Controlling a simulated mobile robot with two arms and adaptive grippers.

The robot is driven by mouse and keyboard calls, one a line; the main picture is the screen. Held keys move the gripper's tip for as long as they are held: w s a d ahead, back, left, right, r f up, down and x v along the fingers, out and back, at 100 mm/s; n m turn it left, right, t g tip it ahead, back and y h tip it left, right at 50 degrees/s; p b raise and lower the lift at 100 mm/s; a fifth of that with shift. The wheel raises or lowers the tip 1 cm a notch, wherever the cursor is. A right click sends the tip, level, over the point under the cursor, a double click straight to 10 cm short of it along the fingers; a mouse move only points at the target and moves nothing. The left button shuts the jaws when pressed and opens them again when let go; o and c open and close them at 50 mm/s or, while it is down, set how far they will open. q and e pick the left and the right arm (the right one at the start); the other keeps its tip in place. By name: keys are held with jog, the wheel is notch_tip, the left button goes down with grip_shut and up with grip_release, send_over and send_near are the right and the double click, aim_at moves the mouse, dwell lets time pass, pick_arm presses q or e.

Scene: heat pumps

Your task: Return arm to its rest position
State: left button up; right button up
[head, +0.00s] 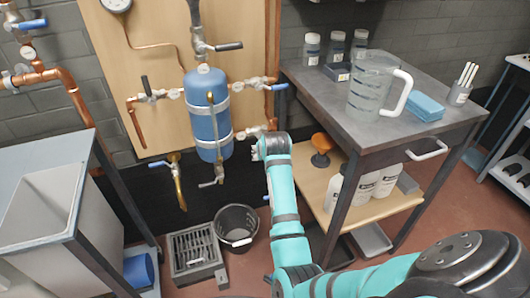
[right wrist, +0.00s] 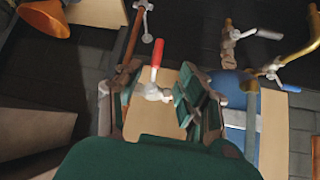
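My right arm, teal with dark bands, comes in from the lower right in the head view and reaches up to the blue tank on the wooden panel. Its gripper (head: 264,147) is just right of the blue tank (head: 207,116), near the lower right pipe. In the right wrist view the two fingers of the right gripper (right wrist: 157,102) stand apart. A valve with a red handle (right wrist: 155,61) shows between them, with no finger clearly touching it. The blue tank (right wrist: 238,112) is partly hidden behind the right-hand finger. My left gripper is in neither view.
A grey workbench (head: 340,108) with a clear pitcher (head: 369,88) stands close right of the arm. An orange funnel-like object (head: 321,143) and white bottles (head: 388,180) are on its lower shelf. A grey sink (head: 45,215) is left.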

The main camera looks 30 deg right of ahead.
jog(key=shift+f, duration=0.1)
dwell(0.4)
jog(key=s+a+f+n+g+y, duration=0.15)
jog(key=s+a+f, duration=0.25)
jog(key=s+f, duration=0.5)
jog(key=s+a+f+n+g, duration=0.15)
jog(key=s+a+f, duration=0.25)
jog(key=s+f, duration=0.45)
jog(key=s+a+f+n+g+y, duration=0.1)
jog(key=s+a+f+n, duration=0.2)
jog(key=s+a+f, duration=0.55)
jog(key=s+f+n+g+y, duration=0.1)
jog(key=s+f+g, duration=0.1)
jog(key=s+f, duration=0.85)
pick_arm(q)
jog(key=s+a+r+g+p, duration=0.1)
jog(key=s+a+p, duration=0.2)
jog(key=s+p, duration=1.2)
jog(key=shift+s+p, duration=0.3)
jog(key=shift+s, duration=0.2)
pick_arm(e)
jog(key=s+d+r, duration=0.1)
jog(key=s, duration=0.8)
jog(key=s+r+g, duration=0.1)
jog(key=s, duration=0.8)
jog(key=shift+d+r, duration=0.25)
jog(key=shift+d, duration=0.15)
